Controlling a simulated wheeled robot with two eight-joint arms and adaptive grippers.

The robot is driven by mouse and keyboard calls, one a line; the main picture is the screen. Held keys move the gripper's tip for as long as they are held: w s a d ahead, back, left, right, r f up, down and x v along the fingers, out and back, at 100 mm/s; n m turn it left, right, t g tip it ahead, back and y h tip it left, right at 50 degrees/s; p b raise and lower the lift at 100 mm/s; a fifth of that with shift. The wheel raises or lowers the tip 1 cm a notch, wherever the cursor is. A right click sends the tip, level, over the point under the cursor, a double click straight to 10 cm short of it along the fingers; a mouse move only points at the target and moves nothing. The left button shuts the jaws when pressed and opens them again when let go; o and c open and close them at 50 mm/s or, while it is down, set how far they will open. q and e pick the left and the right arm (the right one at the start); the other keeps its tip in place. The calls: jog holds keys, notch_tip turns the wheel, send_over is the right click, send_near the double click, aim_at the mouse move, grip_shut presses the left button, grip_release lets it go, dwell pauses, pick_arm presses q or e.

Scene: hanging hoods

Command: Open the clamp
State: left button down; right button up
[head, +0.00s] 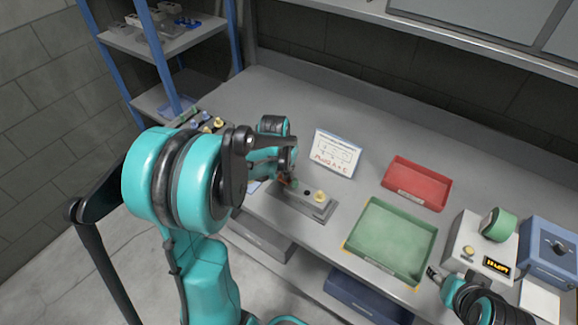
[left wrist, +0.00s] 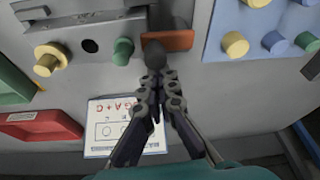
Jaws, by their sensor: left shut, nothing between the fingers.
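The clamp fixture (head: 308,203) is a grey block near the table's front edge, with a yellow knob (head: 319,196). In the left wrist view its plate (left wrist: 75,18) carries the yellow knob, a dark hole, a green knob (left wrist: 122,50) and an orange bar (left wrist: 180,41). A dark rounded end (left wrist: 154,48) lies over the bar, just beyond my fingertips. My left gripper (head: 288,180) is shut and empty at the fixture's left end; its fingers (left wrist: 156,76) point at the bar. I cannot tell whether they touch. My right gripper (head: 433,274) is by the green tray, its jaws unclear.
A card (head: 336,153) stands behind the fixture. To the right are a red tray (head: 418,184), a green tray (head: 391,238), a white device with a display (head: 480,246) and a blue box (head: 549,251). A blue board with pegs (left wrist: 262,20) lies left of the fixture.

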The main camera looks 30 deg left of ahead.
aim_at(287, 183)
pick_arm(q)
jog(key=shift+s+m+h, duration=0.2)
jog(key=shift+m+h, duration=0.1)
jog(key=shift+m, duration=0.4)
jog(key=m, duration=0.2)
jog(key=shift+s+d+m+h, duration=0.15)
jog(key=shift+s+m+h, duration=0.15)
jog(key=shift+s+h, duration=0.1)
jog(key=m, duration=0.2)
jog(key=s+m+h, duration=0.1)
jog(key=m, duration=0.1)
jog(key=shift+s+g, duration=0.2)
jog(key=shift+g, duration=0.2)
jog(key=m, duration=0.1)
jog(key=m+h, duration=0.1)
jog(key=s+m+g, duration=0.1)
jog(key=m, duration=0.1)
jog(key=shift+a, duration=0.35)
jog(key=m, duration=0.2)
jog(key=m+g, duration=0.1)
jog(key=shift+s+a+h, duration=0.35)
jog(key=shift+s+h, duration=0.05)
jog(key=shift+s+a, duration=0.1)
jog(key=shift+a, duration=0.05)
jog(key=shift+s+a, duration=0.15)
jog(key=shift+a, duration=0.1)
jog(key=v, duration=1.2)
